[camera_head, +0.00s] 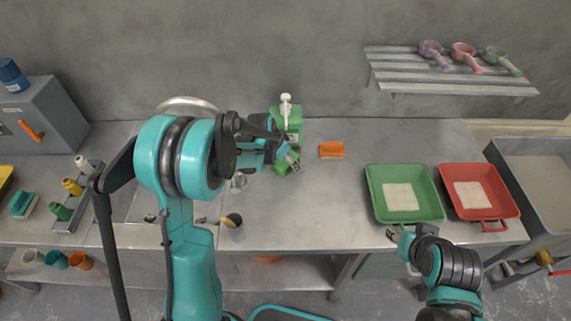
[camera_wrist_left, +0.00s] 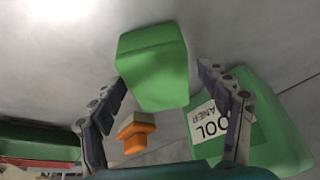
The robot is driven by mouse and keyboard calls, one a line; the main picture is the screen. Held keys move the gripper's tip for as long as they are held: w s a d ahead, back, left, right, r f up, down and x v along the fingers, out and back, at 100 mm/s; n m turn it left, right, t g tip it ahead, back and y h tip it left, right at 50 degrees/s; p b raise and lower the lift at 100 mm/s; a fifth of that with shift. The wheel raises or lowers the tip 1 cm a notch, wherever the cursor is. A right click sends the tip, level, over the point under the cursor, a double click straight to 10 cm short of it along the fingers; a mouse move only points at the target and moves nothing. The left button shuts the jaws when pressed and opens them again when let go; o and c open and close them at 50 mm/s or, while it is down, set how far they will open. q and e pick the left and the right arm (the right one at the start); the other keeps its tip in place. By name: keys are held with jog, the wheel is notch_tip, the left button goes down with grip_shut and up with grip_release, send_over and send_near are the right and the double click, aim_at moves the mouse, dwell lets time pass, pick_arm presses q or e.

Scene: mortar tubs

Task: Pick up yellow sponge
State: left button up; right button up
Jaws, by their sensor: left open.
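I cannot make out a sponge that is clearly yellow; a yellow thing (camera_head: 5,178) is cut off at the far left edge. My left gripper (camera_head: 287,158) is open over the bench beside the green pump bottle. In the left wrist view a plain green block (camera_wrist_left: 152,65) shows between its spread fingers (camera_wrist_left: 165,105); contact cannot be told. The same green block (camera_head: 283,169) shows below the gripper in the head view. An orange block (camera_head: 332,149) lies to the right; it has a beige face in the wrist view (camera_wrist_left: 136,134). My right gripper (camera_head: 401,250) appears open below the green tub.
The green bottle (camera_head: 293,122) with a white pump stands close to my left gripper. A green tub (camera_head: 437,208) and a red tub (camera_head: 505,208) stand at the right. A teal brush-like thing (camera_head: 22,204) lies far left.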

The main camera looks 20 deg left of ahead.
pick_arm(q)
jog(key=shift+f+b, duration=0.2)
jog(key=shift+b, duration=0.1)
dwell(0.4)
jog(key=shift+c, duration=0.3)
jog(key=c, duration=0.8)
jog(key=shift+r+p, duration=0.25)
jog(key=shift+p, duration=0.05)
